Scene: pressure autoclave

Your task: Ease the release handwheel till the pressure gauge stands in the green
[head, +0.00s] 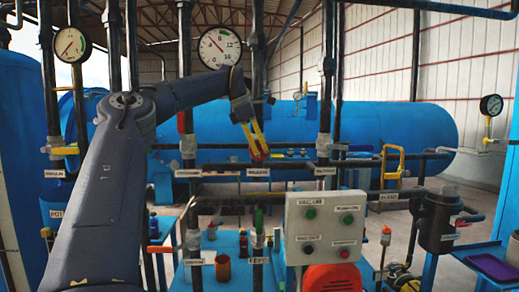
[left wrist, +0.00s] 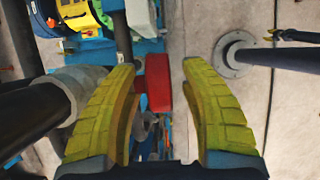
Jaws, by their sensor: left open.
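A red handwheel (left wrist: 158,83) shows nearly edge-on in the left wrist view, between the two yellow fingers of my left gripper (left wrist: 163,115). Gaps show on both sides of it, so neither finger appears to touch it. In the head view my open left gripper (head: 259,150) is at the pipe above a white label, with red showing at its fingers. A large white gauge (head: 219,48) hangs behind my arm, its red needle pointing up and left. My right gripper is out of view.
Vertical dark pipes stand on both sides of my left gripper. A grey control box (head: 326,228) stands below right. A yellow handle (head: 392,163) and a third gauge (head: 491,105) are farther right. A blue tank (head: 380,135) lies behind.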

